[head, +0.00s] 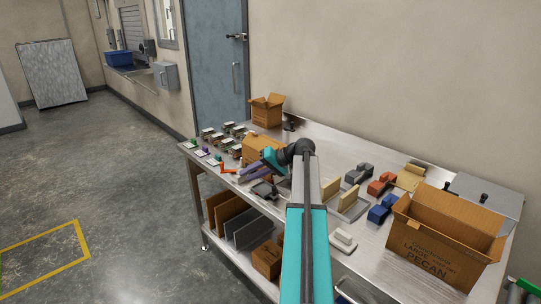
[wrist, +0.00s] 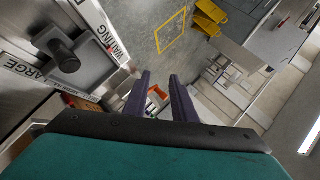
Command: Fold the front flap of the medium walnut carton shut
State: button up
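A brown carton (head: 258,146) stands mid-table behind my gripper, most likely the medium walnut one. Its print is not readable, and my gripper and wrist hide part of its front and right side. I cannot tell how its front flap stands. My gripper (head: 246,173) is just in front of this carton in the head view; whether they touch is unclear. In the wrist view my gripper's two purple fingers (wrist: 161,78) are apart with nothing held between them.
A smaller open carton (head: 267,111) stands at the back. A large pecan carton (head: 440,240) stands open at the right. Several small packs (head: 222,140) sit at the left end. Red blocks (head: 381,184), blue blocks (head: 382,209) and a tan divider (head: 349,195) occupy the middle right.

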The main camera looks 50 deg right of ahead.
jog(key=a+f+n+g, duration=0.1)
jog(key=a+f+g, duration=0.1)
jog(key=a+f, duration=0.75)
jog(key=a+f+n+g+h, duration=0.1)
jog(key=a+f+g, duration=0.35)
jog(key=a, duration=0.75)
jog(key=a+f+n+g, duration=0.1)
jog(key=a+f, duration=0.8)
jog(key=a, duration=0.2)
jog(key=s+a+f+n+g+h+b, duration=0.1)
jog(key=s+a+f+n+g+h, duration=0.2)
jog(key=s+a+f, duration=0.75)
jog(key=s+a+f+g+b, duration=0.2)
jog(key=s+f+b, duration=0.2)
jog(key=s+f, duration=0.8)
jog(key=s+a+f+n+g+h+b, duration=0.1)
jog(key=s+a+f+g+b, duration=0.2)
jog(key=s+f, duration=1)
notch_tip(320, 180, down, 3)
jog(key=shift+r+b, duration=0.1)
jog(key=shift+b, duration=0.9)
jog(key=shift+w, duration=0.2)
